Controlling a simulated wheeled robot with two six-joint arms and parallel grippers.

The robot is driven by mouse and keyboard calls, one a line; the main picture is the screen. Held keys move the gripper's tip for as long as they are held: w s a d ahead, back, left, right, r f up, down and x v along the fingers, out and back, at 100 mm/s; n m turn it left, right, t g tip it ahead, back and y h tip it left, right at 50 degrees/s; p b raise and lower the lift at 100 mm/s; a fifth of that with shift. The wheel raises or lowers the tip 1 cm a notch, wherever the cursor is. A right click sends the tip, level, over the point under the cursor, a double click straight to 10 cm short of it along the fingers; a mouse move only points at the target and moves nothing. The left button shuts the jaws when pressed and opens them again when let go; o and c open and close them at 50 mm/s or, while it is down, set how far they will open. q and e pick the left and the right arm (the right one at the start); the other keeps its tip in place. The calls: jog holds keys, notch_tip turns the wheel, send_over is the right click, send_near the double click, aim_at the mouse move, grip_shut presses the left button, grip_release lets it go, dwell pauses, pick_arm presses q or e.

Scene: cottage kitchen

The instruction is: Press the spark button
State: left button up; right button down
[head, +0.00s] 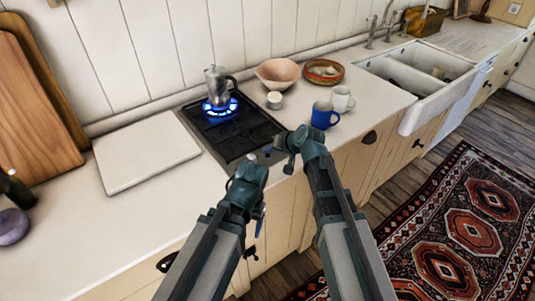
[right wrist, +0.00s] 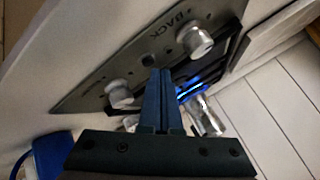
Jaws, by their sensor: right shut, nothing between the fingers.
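The black gas hob (head: 237,135) is set in the white counter, and a blue flame (head: 220,106) burns under a metal moka pot (head: 216,84) on its rear burner. In the right wrist view, the grey control panel (right wrist: 90,97) has two silver knobs (right wrist: 195,41) and the marking "BACK". A small dark round spot, perhaps the spark button (right wrist: 148,60), lies between the knobs, just by my fingertips; I cannot tell if they touch it. My right gripper (right wrist: 160,73) is shut and empty. My left gripper (head: 252,172) is at the counter's front edge; its fingers are unclear.
A blue mug (head: 324,116), a white mug (head: 342,98) and a small white jar (head: 274,100) stand right of the hob. A white board (head: 146,152) lies left of the hob.

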notch_tip(320, 180, up, 6)
jog(key=p, duration=0.6)
dwell(0.7)
jog(key=s+d+f+n+g+h, duration=0.1)
jog(key=s+f+g+h, duration=0.1)
jog(key=s, duration=0.6)
jog(key=s+d+f+n+g+h, duration=0.2)
jog(key=s+h, duration=0.1)
jog(key=s, duration=0.6)
jog(key=s+d+f+n+g+h, duration=0.1)
jog(key=s+d+f+g+h, duration=0.1)
jog(key=s, duration=0.6)
jog(key=shift+s+d+f+g+h, duration=0.25)
jog(key=shift+s+g+h, duration=0.1)
jog(key=shift+g, duration=0.25)
